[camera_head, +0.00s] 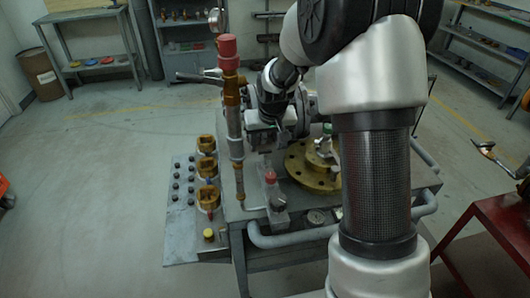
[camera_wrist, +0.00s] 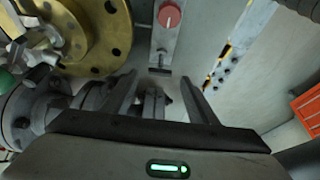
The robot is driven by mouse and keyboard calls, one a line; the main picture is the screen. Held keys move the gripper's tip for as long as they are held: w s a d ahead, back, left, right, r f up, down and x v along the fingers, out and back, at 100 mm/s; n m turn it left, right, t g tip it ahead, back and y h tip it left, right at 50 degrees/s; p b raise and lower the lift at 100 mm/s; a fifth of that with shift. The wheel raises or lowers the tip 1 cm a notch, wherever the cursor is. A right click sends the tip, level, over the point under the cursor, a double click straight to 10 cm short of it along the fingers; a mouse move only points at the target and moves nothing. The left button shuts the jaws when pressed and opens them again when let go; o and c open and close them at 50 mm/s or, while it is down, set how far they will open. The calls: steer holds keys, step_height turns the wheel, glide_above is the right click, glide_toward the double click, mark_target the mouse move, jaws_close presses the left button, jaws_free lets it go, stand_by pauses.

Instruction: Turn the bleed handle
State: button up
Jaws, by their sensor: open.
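No part is marked as the bleed handle, so I cannot tell for sure which it is. A small red knob (camera_head: 270,177) on a grey block stands near the front edge of the bench; it also shows at the top of the wrist view (camera_wrist: 169,15). My gripper (camera_wrist: 158,84) is open, its two fingers apart. Grey metal parts (camera_wrist: 152,104) show between the fingers; I cannot tell whether they touch. The red knob lies beyond the fingertips, apart from them. A brass flange (camera_head: 307,178) sits right of the knob, also at upper left in the wrist view (camera_wrist: 90,38).
A tall pipe with a red cap (camera_head: 228,48) stands left of my gripper. Brass fittings (camera_head: 207,168) stand on a grey side plate (camera_head: 180,238). A grey rail (camera_head: 290,238) runs along the bench front. A red stand (camera_head: 505,225) is at right. Open floor lies left.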

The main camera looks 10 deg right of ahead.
mark_target(265, 150)
steer(key=x, duration=0.5)
steer(key=shift+w+f, duration=0.1)
steer(key=shift+f, duration=0.05)
steer(key=c, duration=1.1)
steer(key=shift+o, duration=0.2)
